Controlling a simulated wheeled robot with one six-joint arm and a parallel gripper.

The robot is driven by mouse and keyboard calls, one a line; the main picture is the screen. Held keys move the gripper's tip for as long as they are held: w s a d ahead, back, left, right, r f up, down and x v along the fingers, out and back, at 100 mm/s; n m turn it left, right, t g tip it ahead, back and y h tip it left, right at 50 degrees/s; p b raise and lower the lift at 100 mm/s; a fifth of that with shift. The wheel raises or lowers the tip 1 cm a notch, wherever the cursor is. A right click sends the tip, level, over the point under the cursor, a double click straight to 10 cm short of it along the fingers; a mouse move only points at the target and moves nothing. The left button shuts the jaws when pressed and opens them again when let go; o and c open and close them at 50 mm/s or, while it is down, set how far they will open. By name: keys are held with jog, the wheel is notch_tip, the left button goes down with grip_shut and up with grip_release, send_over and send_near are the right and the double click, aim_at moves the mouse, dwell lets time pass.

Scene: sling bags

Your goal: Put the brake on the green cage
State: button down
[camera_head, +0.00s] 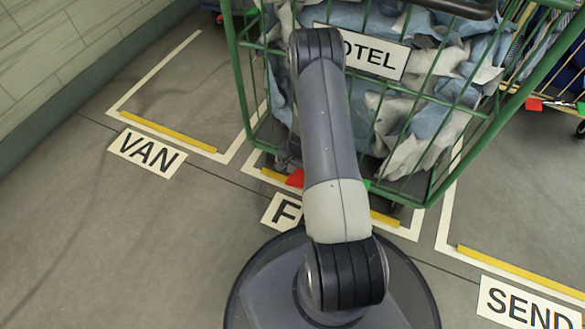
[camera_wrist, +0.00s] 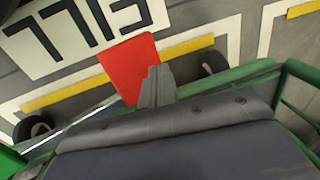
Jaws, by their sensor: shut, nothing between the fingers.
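The green cage (camera_head: 239,75) stands upright, filled with blue and white bundles and bearing a sign (camera_head: 380,55) partly hidden by my arm. A red pedal (camera_head: 295,178) sits low at its front edge, and a green tab (camera_head: 367,184) is to its right. In the wrist view, the red pedal (camera_wrist: 128,68) is tilted, close to my gripper (camera_wrist: 157,82). My gripper is shut and empty, its tips overlapping the pedal's edge in the picture. I cannot tell whether they touch it. In the head view my arm hides most of the gripper.
The cage stands in a white floor bay with a yellow strip (camera_head: 385,219) and a partly hidden label starting with F (camera_head: 284,212). An empty bay labelled VAN (camera_head: 147,152) is left, and one labelled SEND (camera_head: 525,308) is right. Another cage (camera_head: 559,60) stands at the right.

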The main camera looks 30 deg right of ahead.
notch_tip(320, 180, up, 12)
jog(key=w+a+p, duration=0.2)
jog(key=w+p, duration=0.1)
jog(key=p, duration=0.1)
jog(key=shift+p, duration=0.35)
jog(key=shift+a+f, duration=0.1)
jog(key=shift+f, duration=0.1)
jog(key=s+d+f+b, duration=0.1)
jog(key=f+b, duration=0.1)
jog(key=f, duration=0.2)
jog(key=s+f+b, duration=0.1)
jog(key=f+b, duration=0.1)
jog(key=f, duration=0.3)
jog(key=s+d+f+b, duration=0.1)
jog(key=f+b, duration=0.1)
jog(key=f, duration=0.2)
jog(key=shift+s+d+f+b, duration=0.2)
jog(key=shift+s+d+b, duration=0.1)
jog(key=shift+b, duration=0.1)
